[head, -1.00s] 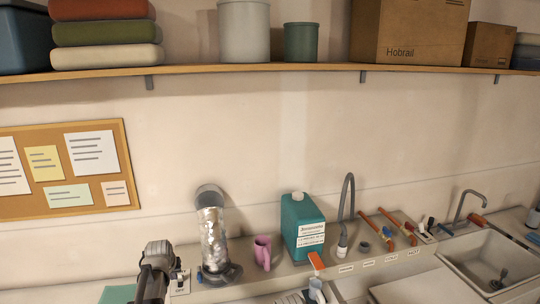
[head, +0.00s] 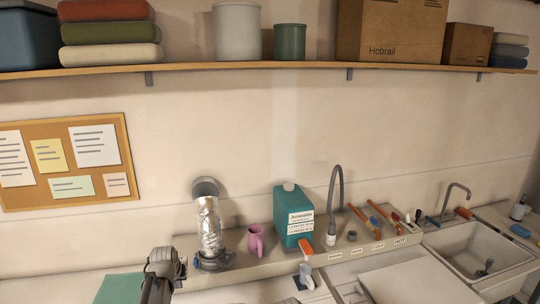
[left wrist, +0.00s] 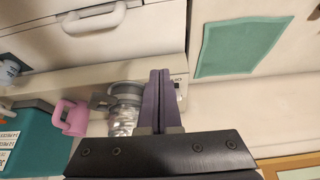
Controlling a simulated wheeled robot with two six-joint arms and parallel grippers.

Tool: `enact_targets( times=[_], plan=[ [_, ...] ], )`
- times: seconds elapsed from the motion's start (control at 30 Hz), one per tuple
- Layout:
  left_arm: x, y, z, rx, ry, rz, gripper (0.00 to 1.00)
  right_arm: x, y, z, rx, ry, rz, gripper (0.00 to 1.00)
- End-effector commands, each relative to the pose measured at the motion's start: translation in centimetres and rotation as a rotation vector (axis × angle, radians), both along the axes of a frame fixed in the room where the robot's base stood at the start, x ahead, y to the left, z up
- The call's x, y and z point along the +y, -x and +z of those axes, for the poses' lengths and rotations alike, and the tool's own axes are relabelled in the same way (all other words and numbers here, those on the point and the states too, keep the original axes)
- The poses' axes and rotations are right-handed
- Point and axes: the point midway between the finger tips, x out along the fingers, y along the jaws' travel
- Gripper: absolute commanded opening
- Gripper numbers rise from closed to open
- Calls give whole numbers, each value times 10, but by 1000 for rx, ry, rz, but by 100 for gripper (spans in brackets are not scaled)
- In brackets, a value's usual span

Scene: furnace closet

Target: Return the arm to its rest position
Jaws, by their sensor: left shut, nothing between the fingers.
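My left arm comes up from the bottom edge of the head view, and its gripper (head: 160,268) is in front of the counter, left of the silver duct. In the left wrist view the two dark fingers of my left gripper (left wrist: 160,78) are together with nothing between them. Beyond them are the counter ledge and the foil duct, partly hidden by the gripper. My right gripper does not show in either view.
A foil duct (head: 209,224), a pink mug (head: 256,240) and a teal jug (head: 294,217) stand along the ledge. A small orange-topped item (head: 305,262) is in front of the jug. A sink (head: 478,250) is at right, a shelf (head: 250,67) above.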

Motion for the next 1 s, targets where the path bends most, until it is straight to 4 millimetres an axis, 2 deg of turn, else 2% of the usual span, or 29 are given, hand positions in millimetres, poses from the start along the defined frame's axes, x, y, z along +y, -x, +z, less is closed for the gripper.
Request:
enact_targets(
  times=[0.27, 0.43, 0.57, 0.7, 0.83, 0.9, 1.0],
  plan=[
    [-53, 31, -34, 72, -1, -77, 0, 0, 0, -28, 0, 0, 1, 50],
    [-101, 65, -65, 148, -6, -156, 0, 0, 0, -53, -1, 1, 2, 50],
    [-151, 112, -101, 237, -20, -248, 0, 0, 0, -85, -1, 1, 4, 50],
    [-201, 177, -141, 354, -53, -362, 0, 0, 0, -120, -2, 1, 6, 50],
    [-229, 226, -165, 441, -84, -442, 0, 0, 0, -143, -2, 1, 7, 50],
    [-237, 245, -172, 475, -100, -472, 0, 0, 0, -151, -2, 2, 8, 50],
    [-243, 261, -177, 504, -114, -498, 0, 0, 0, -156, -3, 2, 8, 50]
  ],
)
